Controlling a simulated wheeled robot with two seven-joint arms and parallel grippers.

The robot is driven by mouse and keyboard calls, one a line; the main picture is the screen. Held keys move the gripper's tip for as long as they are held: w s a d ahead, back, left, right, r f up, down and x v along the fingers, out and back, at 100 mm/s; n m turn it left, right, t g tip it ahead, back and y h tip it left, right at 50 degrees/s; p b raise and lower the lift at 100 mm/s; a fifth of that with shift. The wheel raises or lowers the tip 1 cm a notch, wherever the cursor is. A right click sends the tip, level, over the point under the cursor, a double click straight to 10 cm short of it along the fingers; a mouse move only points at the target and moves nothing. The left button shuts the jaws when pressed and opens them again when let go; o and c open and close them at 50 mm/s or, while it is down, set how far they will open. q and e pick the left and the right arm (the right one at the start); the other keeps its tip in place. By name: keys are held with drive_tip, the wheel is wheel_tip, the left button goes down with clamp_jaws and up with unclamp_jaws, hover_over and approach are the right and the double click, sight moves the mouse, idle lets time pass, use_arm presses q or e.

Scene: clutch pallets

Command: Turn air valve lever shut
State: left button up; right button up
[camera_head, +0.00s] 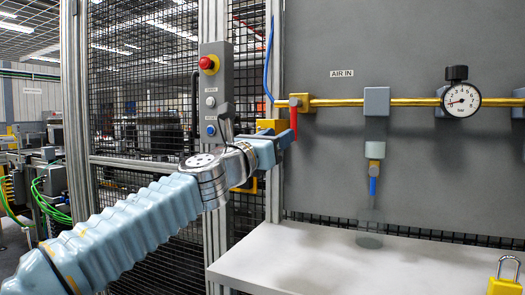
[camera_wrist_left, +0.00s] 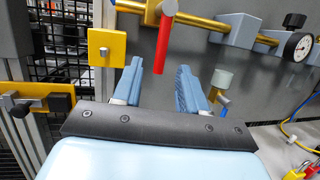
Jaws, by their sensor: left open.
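The red air valve lever (camera_head: 294,120) hangs straight down from the brass pipe (camera_head: 345,102), left of the AIR IN label. It also shows in the left wrist view (camera_wrist_left: 164,46). My left gripper (camera_head: 290,139) is at the lever's lower end in the head view and hides part of that area. In the left wrist view my left gripper (camera_wrist_left: 161,68) is open, and the lever's lower end appears in the gap between its two blue fingertips. I cannot tell whether a finger touches the lever. My right gripper is not in view.
A yellow block (camera_wrist_left: 109,47) sits left of the fingers. A grey filter unit (camera_head: 376,102) and a pressure gauge (camera_head: 461,99) are along the pipe. A control box with a red button (camera_head: 208,63) stands left. A white table (camera_head: 300,255) below holds a yellow padlock (camera_head: 505,287).

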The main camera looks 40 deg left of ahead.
use_arm(q)
drive_tip(key=v, duration=0.6)
drive_tip(key=shift+s, duration=0.1)
idle(0.3)
